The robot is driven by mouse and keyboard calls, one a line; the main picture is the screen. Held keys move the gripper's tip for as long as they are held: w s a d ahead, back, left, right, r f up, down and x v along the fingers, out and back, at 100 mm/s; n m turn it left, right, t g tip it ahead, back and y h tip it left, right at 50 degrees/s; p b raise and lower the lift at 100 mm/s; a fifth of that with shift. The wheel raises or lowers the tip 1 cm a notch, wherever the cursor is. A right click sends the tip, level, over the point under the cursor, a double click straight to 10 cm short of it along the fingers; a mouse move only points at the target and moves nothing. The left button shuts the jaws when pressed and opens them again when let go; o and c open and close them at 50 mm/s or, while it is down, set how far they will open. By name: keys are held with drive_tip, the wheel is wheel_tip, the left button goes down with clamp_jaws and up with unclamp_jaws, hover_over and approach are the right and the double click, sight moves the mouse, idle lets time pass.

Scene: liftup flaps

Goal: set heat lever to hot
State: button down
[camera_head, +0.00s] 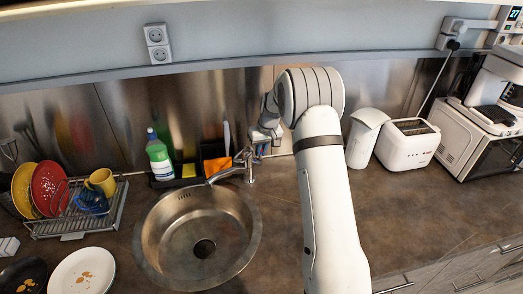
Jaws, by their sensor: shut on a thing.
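The metal faucet (232,173) stands behind the round steel sink (151,231), its spout reaching left over the basin. My gripper (264,138) is at the top of the faucet, where the heat lever sits. It is shut on the lever. The lever is small and mostly hidden by my gripper, so its exact angle cannot be told. My white arm comes up from the lower right and bends down to the faucet.
Behind the sink are a green-white soap bottle (159,158) and a dark caddy (182,180) with an orange item. Left is a dish rack (75,224) with plates and a yellow mug (101,181). Right are a white container (363,140) and a toaster (408,146).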

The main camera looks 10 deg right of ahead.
drive_tip(key=shift+w+d+f+m+g+y+p, duration=0.2)
drive_tip(key=shift+w+g+y, duration=0.25)
drive_tip(key=shift+g, duration=0.4)
drive_tip(key=shift+w+d+f+m+g+y+p, duration=0.2)
drive_tip(key=shift+w+g+y, duration=0.3)
drive_tip(key=shift+g, duration=0.4)
drive_tip(key=shift+w+d+f+g+y+p, duration=0.1)
drive_tip(key=shift+w+d+g+y, duration=0.3)
drive_tip(key=shift+g, duration=0.45)
drive_tip(key=shift+a, duration=0.1)
drive_tip(key=c, duration=1.8)
unclamp_jaws()
drive_tip(key=shift+w, duration=0.1)
